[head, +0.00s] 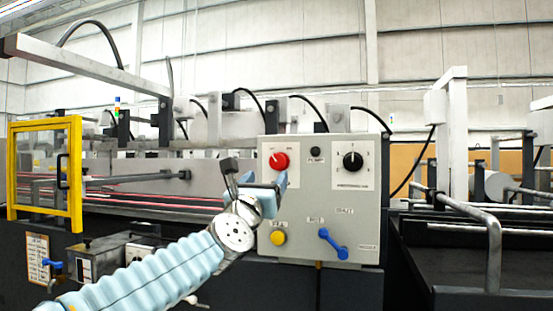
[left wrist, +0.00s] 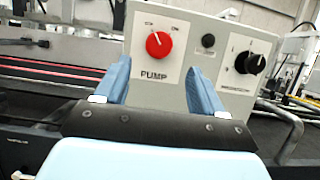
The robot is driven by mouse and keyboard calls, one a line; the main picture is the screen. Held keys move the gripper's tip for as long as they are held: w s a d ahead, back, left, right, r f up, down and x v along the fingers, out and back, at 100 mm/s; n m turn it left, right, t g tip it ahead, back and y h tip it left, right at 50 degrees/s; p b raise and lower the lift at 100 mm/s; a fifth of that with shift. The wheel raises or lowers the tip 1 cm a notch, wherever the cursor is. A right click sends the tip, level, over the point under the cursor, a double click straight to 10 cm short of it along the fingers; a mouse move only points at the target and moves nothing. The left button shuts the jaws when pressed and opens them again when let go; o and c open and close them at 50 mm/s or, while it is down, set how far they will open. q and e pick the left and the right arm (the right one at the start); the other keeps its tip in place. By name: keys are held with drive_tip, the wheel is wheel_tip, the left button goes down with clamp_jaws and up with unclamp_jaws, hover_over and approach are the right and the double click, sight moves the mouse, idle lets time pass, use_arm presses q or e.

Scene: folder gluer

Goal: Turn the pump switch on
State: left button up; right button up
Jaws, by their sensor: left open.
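The pump switch is a red round knob (head: 279,161) on a white plate at the upper left of a grey control panel (head: 340,215). In the left wrist view the red knob (left wrist: 159,44) sits above the word PUMP, and its white mark points up and left, towards the left label. My left gripper (head: 256,178) is open in front of the panel, just below and left of the knob. In the left wrist view its blue fingers (left wrist: 160,72) stand either side of the knob's line, with the knob beyond their tips. They appear apart from it. My right gripper is out of view.
A black knob (head: 353,160) and a small black button (head: 315,153) are right of the red knob. A yellow button (head: 278,238) and a blue lever (head: 333,243) are lower on the panel. A yellow-framed guard (head: 75,170) stands left, a metal rail (head: 494,250) right.

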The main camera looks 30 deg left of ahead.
sight(277, 163)
use_arm(q)
drive_tip(key=p+x, duration=0.3)
drive_tip(key=x, duration=0.4)
drive_tip(key=shift+w+a+r+p, duration=0.1)
drive_tip(key=shift+r+p, duration=0.15)
drive_tip(key=shift+p, duration=0.05)
drive_tip(key=shift+w+a+r+p, duration=0.15)
drive_tip(key=shift+w+p, duration=0.15)
drive_tip(key=shift+w, duration=0.35)
drive_tip(key=shift+c, duration=0.5)
drive_tip(key=c, duration=0.9)
drive_tip(key=shift+c, duration=0.2)
